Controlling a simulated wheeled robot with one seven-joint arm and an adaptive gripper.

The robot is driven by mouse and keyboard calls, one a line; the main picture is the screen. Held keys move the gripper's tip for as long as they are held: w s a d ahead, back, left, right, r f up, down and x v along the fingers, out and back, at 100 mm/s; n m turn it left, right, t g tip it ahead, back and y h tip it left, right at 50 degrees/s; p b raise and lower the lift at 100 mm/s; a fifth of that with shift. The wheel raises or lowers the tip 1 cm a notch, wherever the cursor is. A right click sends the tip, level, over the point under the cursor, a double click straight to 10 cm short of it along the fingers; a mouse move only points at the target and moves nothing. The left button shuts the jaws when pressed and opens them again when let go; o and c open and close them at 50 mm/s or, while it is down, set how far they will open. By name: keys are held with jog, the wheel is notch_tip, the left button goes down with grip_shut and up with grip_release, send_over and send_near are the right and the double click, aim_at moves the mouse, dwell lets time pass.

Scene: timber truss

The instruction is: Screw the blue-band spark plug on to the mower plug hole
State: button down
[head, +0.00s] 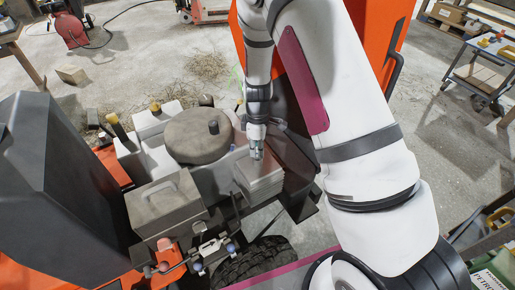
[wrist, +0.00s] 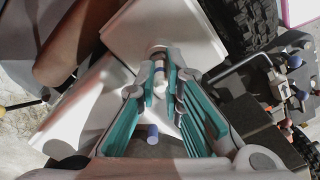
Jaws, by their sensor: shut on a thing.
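My gripper (head: 257,148) points down at the pale grey block (head: 262,176) on the right side of the mower engine. In the wrist view my gripper (wrist: 161,66) has its teal-padded fingers closed around a small white plug with a blue-violet band, the blue-band spark plug (wrist: 162,86). The plug lies between the fingertips, close to the block (wrist: 130,28). I cannot tell whether its tip touches or sits in the block. The plug hole is not visible; the fingers and plug cover that area.
A rack (head: 205,250) with red-, orange- and blue-marked small parts sits at the front, near the black tyre (head: 252,264). A dark hood (head: 65,190) rises at left.

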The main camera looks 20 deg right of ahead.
jog(key=m, duration=0.7)
jog(key=shift+p, duration=0.3)
jog(key=m, duration=0.4)
jog(key=shift+m, duration=0.3)
jog(key=shift+m+p, duration=0.35)
jog(key=shift+m, duration=0.85)
jog(key=shift+m, duration=0.8)
jog(key=m+p, duration=0.1)
jog(key=m, duration=0.5)
jog(key=shift+r, duration=0.1)
jog(key=m, duration=0.3)
jog(key=m+p, duration=0.1)
jog(key=m, duration=0.3)
jog(key=shift+w, duration=0.1)
jog(key=c, duration=1.6)
grip_release()
jog(key=shift+c, duration=0.2)
